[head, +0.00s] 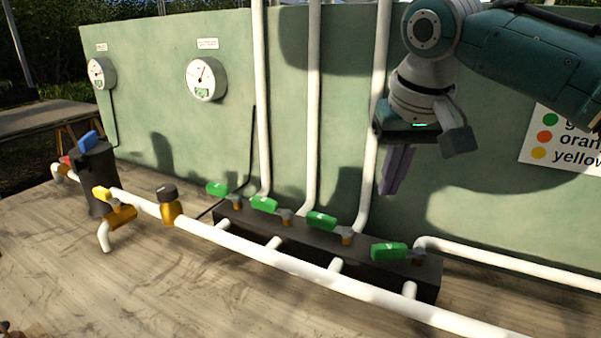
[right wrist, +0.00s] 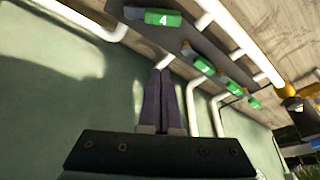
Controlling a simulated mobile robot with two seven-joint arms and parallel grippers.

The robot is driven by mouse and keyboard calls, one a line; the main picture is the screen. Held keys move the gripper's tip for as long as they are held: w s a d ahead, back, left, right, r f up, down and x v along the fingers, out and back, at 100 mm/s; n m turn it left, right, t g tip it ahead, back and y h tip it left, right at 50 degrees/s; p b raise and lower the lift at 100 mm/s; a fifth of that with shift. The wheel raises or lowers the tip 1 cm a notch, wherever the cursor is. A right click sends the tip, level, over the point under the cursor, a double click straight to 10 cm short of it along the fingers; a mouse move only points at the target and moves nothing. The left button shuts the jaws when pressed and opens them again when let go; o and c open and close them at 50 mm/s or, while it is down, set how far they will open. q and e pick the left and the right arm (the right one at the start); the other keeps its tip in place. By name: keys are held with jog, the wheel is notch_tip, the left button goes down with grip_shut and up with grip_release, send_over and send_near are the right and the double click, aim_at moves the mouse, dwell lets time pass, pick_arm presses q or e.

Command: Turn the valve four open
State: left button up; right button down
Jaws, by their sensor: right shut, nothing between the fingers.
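Valve four is the rightmost green handle (head: 389,251) on the dark manifold (head: 432,268). In the right wrist view the green handle (right wrist: 163,18) carries a white "4" and lies near the top edge. The handle lies roughly along the manifold, crosswise to the short white pipe in front. My right gripper (head: 389,188) points down in front of the green panel, above valve four. Its dark purple fingers (right wrist: 160,73) are together, empty and apart from the handle. My left gripper is not in view.
Several more green handles (head: 321,221) line the manifold to the left. Tall white pipes (head: 313,110) rise behind it, and a long white pipe (head: 270,258) runs in front. A yellow-handled valve (head: 103,194) and two gauges (head: 206,79) are further left. A colour sign (head: 540,150) hangs right.

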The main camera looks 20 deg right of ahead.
aim_at(399, 252)
jog(key=b+x, duration=0.2)
jog(key=x, duration=0.5)
jog(key=shift+f, duration=0.4)
jog(key=shift+s+a+p, duration=0.15)
jog(key=shift+s+p, duration=0.4)
jog(key=shift+s+a+p, duration=0.15)
jog(key=shift+s+p, duration=0.4)
jog(key=shift+s+a+p, duration=0.3)
jog(key=shift+s, duration=0.4)
